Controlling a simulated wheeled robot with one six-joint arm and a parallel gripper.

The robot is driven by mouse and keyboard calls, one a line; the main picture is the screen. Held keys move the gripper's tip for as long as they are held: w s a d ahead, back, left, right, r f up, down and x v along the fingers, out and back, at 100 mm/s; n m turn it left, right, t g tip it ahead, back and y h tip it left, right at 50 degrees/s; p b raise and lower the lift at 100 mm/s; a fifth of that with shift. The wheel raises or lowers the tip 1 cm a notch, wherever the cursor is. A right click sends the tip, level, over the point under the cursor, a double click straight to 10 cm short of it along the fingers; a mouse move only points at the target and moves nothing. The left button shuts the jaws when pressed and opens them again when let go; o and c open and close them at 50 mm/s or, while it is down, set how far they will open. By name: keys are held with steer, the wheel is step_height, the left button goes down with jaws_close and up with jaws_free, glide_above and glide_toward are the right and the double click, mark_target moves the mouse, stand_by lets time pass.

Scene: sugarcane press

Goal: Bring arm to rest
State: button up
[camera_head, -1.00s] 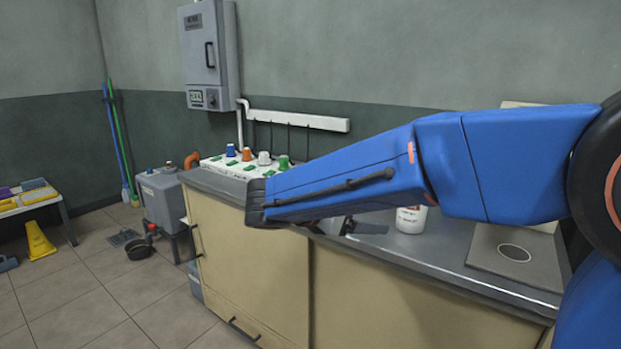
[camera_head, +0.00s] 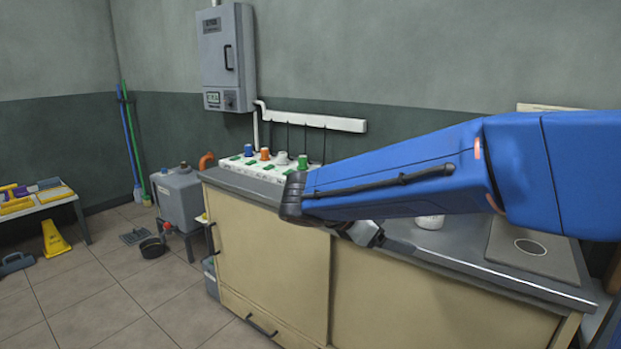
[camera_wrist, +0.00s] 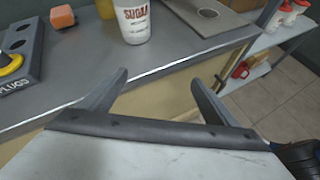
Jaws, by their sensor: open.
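My blue arm reaches across the head view from the right, in front of the counter (camera_head: 460,245). My gripper (camera_wrist: 157,80) is open in the wrist view, its two fingers spread with nothing between them. Its tips point over the counter's front edge. A white cup marked SUGA (camera_wrist: 132,20) stands on the counter beyond the fingers. In the head view my gripper (camera_head: 382,240) shows only partly below the arm, near the counter edge. The cup (camera_head: 429,222) is mostly hidden behind the arm there.
A plug rack (camera_wrist: 22,55) and an orange block (camera_wrist: 62,16) stand at the left in the wrist view. A panel with coloured knobs (camera_head: 262,170) sits on the counter. A grey tank (camera_head: 180,198), yellow floor sign (camera_head: 54,240) and side table (camera_head: 40,200) stand left.

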steer(key=s+d+f+m+g+y, duration=0.3)
steer(key=s+d+f+m+y, duration=0.2)
steer(key=s+d+m, duration=0.55)
steer(key=s+f+m+t+y, duration=0.2)
steer(key=s+f+m+y, duration=0.3)
steer(key=s+m, duration=0.6)
steer(key=s+f, duration=0.1)
steer(key=s, duration=0.2)
steer(key=shift+s+d+f, duration=0.15)
steer(key=shift+s+d, duration=0.05)
